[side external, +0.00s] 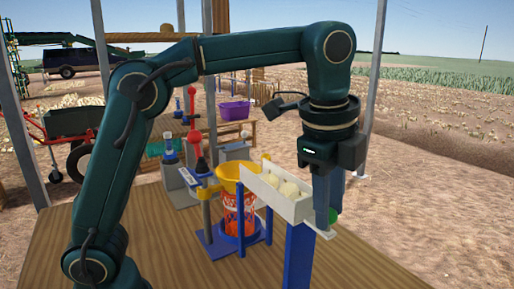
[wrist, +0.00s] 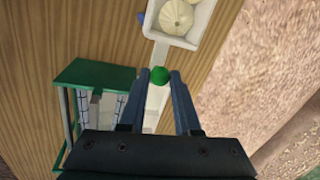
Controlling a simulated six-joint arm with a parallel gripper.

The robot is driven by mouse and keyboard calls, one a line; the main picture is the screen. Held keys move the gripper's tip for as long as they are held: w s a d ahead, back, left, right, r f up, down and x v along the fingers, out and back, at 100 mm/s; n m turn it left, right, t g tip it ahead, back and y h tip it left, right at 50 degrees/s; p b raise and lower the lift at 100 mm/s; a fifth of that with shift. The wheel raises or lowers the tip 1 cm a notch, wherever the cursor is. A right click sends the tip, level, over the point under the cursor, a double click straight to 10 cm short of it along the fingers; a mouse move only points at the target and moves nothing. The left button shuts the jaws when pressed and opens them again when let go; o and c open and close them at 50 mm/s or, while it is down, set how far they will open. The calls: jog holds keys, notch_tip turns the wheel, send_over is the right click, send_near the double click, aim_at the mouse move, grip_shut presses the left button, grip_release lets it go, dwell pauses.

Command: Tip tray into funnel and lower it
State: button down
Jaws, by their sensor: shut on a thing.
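The light grey tray (side external: 272,196) holds a few pale onions (side external: 289,189) and sits on top of a blue post (side external: 299,255). Its far end is beside the yellow funnel (side external: 229,174); whether it is tilted is hard to tell. The funnel stands over a red mesh bag (side external: 234,212). In the wrist view the tray (wrist: 199,28) has a pale handle ending in a green knob (wrist: 159,75). My gripper (wrist: 162,80) is shut on this knob, with one finger on each side. In the side view my gripper (side external: 328,222) points down at the tray's near end, and the knob is partly hidden.
A blue and red lever stand (side external: 196,140) rises left of the funnel. A green-topped frame (wrist: 95,76) is left of my fingers in the wrist view. A purple bin (side external: 234,110) sits on a table behind. The wooden tabletop (side external: 150,240) is clear at the front left.

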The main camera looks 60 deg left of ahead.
jog(key=shift+r, duration=0.1)
dwell(0.6)
jog(key=shift+a+r+h, duration=0.3)
jog(key=shift+r+h, duration=0.1)
jog(key=shift+r, duration=0.3)
jog(key=shift+a+r+h, duration=0.25)
jog(key=shift+r+h, duration=0.15)
jog(key=shift+r, duration=0.25)
jog(key=a+r+h, duration=0.4)
jog(key=a+r, duration=0.1)
jog(key=r, duration=0.2)
jog(key=shift+n+h, duration=0.3)
jog(key=c, duration=0.6)
grip_release()
jog(key=shift+c, duration=0.2)
jog(key=shift+d, duration=0.1)
